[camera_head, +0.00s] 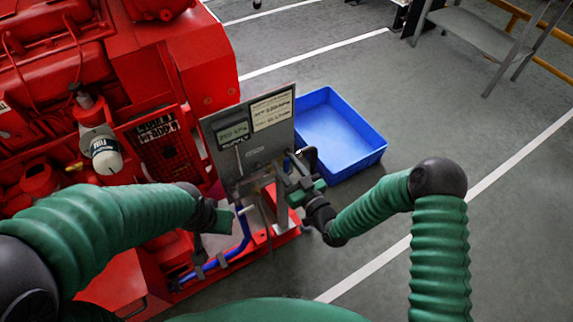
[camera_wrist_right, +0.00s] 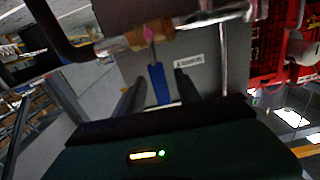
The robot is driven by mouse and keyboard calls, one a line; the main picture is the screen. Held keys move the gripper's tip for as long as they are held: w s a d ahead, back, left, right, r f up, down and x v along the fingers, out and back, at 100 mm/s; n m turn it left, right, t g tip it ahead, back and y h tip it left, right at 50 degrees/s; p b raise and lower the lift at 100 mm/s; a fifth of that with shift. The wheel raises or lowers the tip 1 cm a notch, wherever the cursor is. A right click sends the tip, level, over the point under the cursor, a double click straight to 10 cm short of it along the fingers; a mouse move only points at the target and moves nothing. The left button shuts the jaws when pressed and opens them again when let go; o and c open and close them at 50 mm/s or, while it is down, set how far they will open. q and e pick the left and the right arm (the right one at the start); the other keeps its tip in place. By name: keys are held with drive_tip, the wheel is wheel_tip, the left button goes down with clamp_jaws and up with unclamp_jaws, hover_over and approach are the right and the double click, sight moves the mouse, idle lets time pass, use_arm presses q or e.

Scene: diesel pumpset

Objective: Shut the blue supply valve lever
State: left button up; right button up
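The blue valve lever (camera_wrist_right: 158,84) shows in the right wrist view, below a brass-coloured fitting with a pink tip on a metal pipe. It lies between the two dark fingers of my right gripper (camera_wrist_right: 160,92), with a gap on each side, so the gripper is open around it. In the head view my right gripper (camera_head: 294,178) is at the right side of the grey panel (camera_head: 255,150). I cannot pick out the lever there. My left gripper (camera_head: 226,217) is low, left of the panel's pipes; its fingers are not clear.
The red pumpset (camera_head: 165,60) fills the left. Blue piping (camera_head: 243,232) runs below the panel to the red base. A blue tray (camera_head: 345,130) lies on the floor behind the panel. Open grey floor lies to the right, with a metal platform (camera_head: 475,32) at the top right.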

drive_tip(key=shift+s+r, duration=0.1)
drive_tip(key=v, duration=1.6)
drive_tip(key=shift+s+d+f, duration=0.25)
